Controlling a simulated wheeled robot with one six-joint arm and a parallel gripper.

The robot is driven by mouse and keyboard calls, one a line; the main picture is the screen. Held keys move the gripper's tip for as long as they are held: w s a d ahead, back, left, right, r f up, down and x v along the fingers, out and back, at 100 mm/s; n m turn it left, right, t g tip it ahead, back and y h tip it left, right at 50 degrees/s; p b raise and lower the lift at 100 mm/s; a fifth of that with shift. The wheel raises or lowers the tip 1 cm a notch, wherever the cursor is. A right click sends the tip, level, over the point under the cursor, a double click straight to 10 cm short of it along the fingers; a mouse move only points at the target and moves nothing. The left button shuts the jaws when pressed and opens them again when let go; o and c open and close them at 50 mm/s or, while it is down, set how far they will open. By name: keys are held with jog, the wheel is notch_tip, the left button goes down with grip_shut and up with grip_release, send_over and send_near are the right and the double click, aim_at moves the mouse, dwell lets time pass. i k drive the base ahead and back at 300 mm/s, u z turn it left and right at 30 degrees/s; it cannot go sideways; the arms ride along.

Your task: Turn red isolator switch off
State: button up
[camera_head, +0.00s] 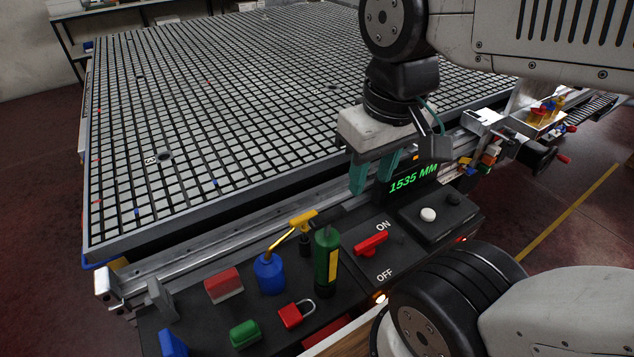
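The red isolator switch (371,243) sits on the dark control panel (350,262) at the front of the table. Its handle lies slanted between the white ON label above and the white OFF label below, so I cannot tell its setting from the handle alone. My gripper (374,174) hangs above and behind the switch, near the green-lit display. Its two teal fingers are apart with nothing seen between them. The gripper does not touch the switch.
The display (414,179) reads 1535 MM, beside a box with white and black buttons (428,214). The grid table (230,120) lies behind.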

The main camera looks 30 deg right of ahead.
aim_at(367, 248)
jog(key=k, duration=0.9)
jog(key=u, duration=0.45)
jog(key=i, duration=0.55)
jog(key=z, duration=1.6)
